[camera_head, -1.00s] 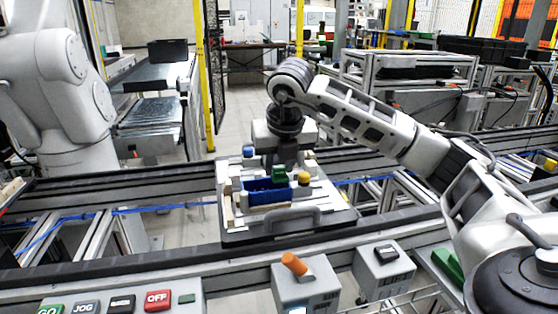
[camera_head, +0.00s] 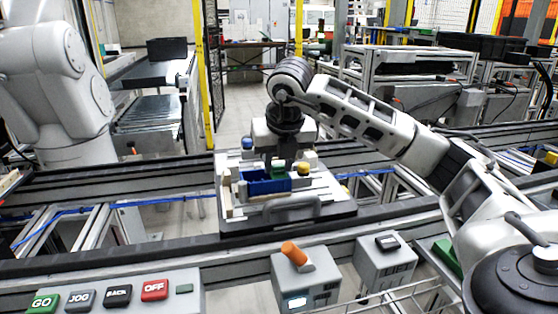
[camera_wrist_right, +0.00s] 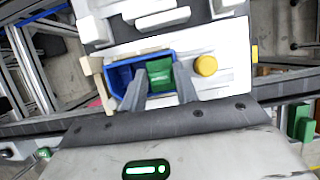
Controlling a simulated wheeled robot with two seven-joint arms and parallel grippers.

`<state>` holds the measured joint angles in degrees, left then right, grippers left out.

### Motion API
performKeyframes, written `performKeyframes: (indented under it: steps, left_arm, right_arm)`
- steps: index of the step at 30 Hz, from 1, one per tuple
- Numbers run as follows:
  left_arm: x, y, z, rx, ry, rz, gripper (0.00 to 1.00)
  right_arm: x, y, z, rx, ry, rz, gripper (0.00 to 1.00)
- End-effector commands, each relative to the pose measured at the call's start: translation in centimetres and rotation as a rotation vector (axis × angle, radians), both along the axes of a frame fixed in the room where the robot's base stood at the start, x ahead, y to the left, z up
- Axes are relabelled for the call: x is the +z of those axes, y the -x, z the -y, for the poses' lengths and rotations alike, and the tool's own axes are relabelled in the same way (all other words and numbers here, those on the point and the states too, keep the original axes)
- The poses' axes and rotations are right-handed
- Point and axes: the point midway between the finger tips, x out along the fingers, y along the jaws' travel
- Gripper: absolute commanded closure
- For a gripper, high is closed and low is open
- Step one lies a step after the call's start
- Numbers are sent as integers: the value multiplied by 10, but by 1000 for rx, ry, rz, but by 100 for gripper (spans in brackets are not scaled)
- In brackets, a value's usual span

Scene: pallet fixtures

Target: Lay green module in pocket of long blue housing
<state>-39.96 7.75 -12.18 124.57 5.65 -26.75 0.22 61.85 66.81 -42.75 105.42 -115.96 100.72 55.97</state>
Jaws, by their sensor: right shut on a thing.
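The long blue housing (camera_head: 262,187) sits on the light grey pallet fixture (camera_head: 306,190) on the conveyor. My right gripper (camera_head: 281,164) points down over the housing's right part. It is shut on the green module (camera_head: 279,169), which is partly hidden in the head view. In the right wrist view the module (camera_wrist_right: 160,76) sits between both fingers, within the outline of the housing (camera_wrist_right: 121,76), towards its right end. The housing's left part is open and empty. I cannot tell whether the module touches the pocket floor. My left gripper is not in view.
A yellow round knob (camera_head: 303,169) stands close to the right of the housing, and a blue one (camera_head: 247,143) behind it. A handle (camera_head: 292,207) runs along the pallet's front. A control box with an orange lever (camera_head: 294,253) stands in front.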

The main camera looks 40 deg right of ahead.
Motion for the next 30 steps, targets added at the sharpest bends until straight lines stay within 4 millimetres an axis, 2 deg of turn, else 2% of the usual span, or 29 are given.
performKeyframes:
  steps: [1, 30]
  left_arm:
    - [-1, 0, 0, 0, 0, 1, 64]
    - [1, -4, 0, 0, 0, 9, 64]
  right_arm:
    - [-11, 2, -3, 6, -5, -28, 92]
    - [-12, -2, -2, 9, -7, -22, 92]
